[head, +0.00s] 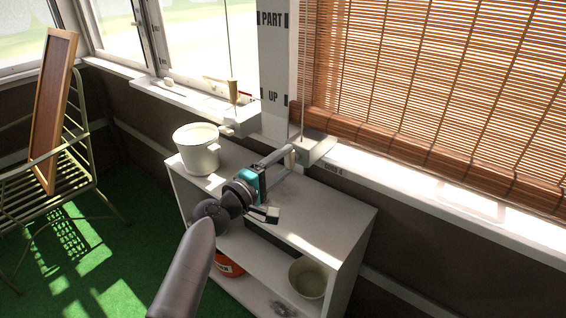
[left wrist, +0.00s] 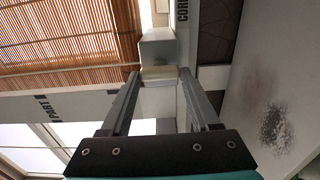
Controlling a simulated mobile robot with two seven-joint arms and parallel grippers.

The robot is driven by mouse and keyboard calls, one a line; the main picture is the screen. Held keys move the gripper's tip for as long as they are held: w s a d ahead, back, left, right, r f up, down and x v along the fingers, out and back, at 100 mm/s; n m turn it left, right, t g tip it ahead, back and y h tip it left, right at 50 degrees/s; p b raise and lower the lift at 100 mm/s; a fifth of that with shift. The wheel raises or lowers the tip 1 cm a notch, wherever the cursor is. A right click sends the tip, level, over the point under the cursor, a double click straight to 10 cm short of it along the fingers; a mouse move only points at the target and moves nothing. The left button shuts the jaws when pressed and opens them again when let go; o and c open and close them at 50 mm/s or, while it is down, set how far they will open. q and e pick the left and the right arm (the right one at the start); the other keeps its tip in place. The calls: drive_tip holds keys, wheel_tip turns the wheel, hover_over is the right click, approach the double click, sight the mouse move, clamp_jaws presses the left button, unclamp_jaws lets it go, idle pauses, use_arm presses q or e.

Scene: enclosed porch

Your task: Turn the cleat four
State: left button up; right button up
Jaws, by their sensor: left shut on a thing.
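The cleat (head: 290,158) is a small pale piece low on the white post, beside the grey block and below the hanging cord. In the left wrist view the cleat (left wrist: 159,73) is a cream block between my fingertips, in front of the grey block. My left gripper (head: 287,154) reaches over the shelf unit and is shut on it; the gripper also shows in the left wrist view (left wrist: 160,76). The fingers hide part of the cleat, and its exact angle is hard to tell. My right gripper is not in view.
A white shelf unit (head: 335,215) stands below my arm, with a white bucket (head: 197,148) on top. A grey block (head: 316,148) juts out beside the cleat. Wooden blinds (head: 430,75) hang at right.

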use_arm(q)
drive_tip(key=o, duration=1.4)
drive_tip(key=shift+c, duration=0.2)
drive_tip(key=p+v, duration=0.2)
drive_tip(key=v, duration=1.3)
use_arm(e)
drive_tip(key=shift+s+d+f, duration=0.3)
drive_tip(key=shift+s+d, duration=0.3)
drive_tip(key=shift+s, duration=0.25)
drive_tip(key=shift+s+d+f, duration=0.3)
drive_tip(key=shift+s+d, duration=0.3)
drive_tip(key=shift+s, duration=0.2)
use_arm(q)
drive_tip(key=shift+s+a, duration=0.1)
